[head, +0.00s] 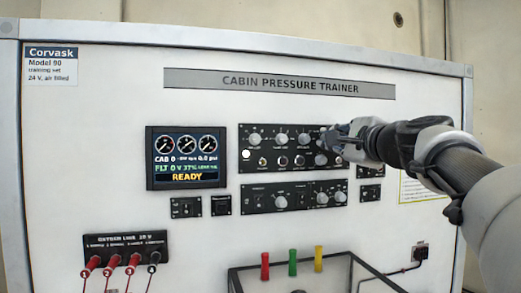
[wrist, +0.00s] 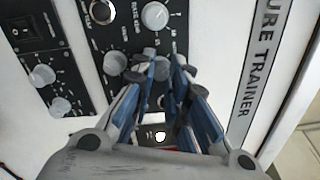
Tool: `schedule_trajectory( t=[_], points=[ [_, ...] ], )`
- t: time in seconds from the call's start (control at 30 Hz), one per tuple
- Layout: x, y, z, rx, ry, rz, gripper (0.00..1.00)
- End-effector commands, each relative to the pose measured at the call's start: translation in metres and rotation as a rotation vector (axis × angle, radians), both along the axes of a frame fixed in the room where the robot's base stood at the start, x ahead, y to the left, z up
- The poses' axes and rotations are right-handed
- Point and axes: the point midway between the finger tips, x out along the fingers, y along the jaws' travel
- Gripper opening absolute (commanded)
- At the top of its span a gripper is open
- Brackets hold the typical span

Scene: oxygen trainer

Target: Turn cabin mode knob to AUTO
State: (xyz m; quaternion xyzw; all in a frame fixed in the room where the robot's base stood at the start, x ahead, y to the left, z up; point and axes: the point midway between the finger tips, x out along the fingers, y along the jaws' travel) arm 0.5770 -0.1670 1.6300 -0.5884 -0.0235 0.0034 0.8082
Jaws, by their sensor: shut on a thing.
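The upper black control panel (head: 243,168) is on the upright trainer face, with a row of grey knobs along its top. My gripper (head: 325,137) reaches in from the right to this panel's top right end. In the wrist view its two blue-and-grey fingers (wrist: 170,68) are closed together at the panel, shut on the knob at the right end of the top row. The fingers hide most of this knob, so its pointer and labels cannot be read. I cannot read an AUTO mark in either view.
A neighbouring top-row knob (wrist: 155,15) and a lower-row knob (wrist: 115,63) are close to my fingers. The display (head: 187,157) reads READY. A second knob panel (head: 293,197) is below. Red, green and yellow posts (head: 292,262) and red plugs (head: 112,264) are lower down.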

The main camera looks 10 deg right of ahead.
Motion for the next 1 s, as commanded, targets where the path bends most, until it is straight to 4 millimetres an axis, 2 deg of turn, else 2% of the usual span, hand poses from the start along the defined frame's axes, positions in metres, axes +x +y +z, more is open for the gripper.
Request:
schedule_trajectory(
  t=[0.4, 0.97, 1.0],
  points=[
    [-0.0004, 0.0001, 0.0006, -0.193, -0.01, 0.0, 0.0],
    [-0.0002, 0.0, 0.0013, -0.219, -0.009, -0.001, 0.0],
    [-0.0002, 0.0001, 0.0013, -0.219, -0.009, -0.001, 0.17]
  ],
)
